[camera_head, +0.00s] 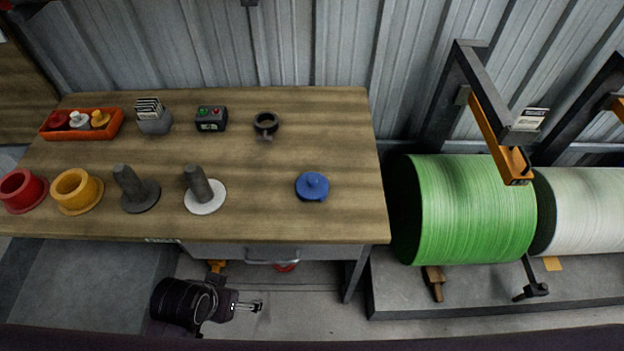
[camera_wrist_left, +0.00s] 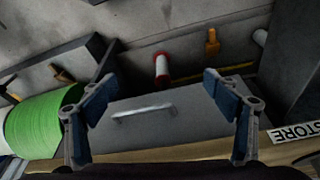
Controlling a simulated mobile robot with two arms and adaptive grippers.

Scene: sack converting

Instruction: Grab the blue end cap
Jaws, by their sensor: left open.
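The blue end cap (camera_head: 312,187) is a round disc with a knob on top. It lies on the right part of the wooden table (camera_head: 345,135) in the head view, clear of other objects. My left gripper (camera_head: 256,306) is low in front of the table, below its front edge and well apart from the cap. In the left wrist view its two fingers (camera_wrist_left: 158,85) are spread wide with nothing between them. The cap does not show in the wrist view. My right gripper is not in view.
Grey posts (camera_head: 133,190), a yellow ring (camera_head: 76,191) and a red ring (camera_head: 22,191) stand left of the cap. A drawer handle (camera_wrist_left: 143,111) juts below the tabletop. A green roll (camera_head: 470,210) stands right of the table.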

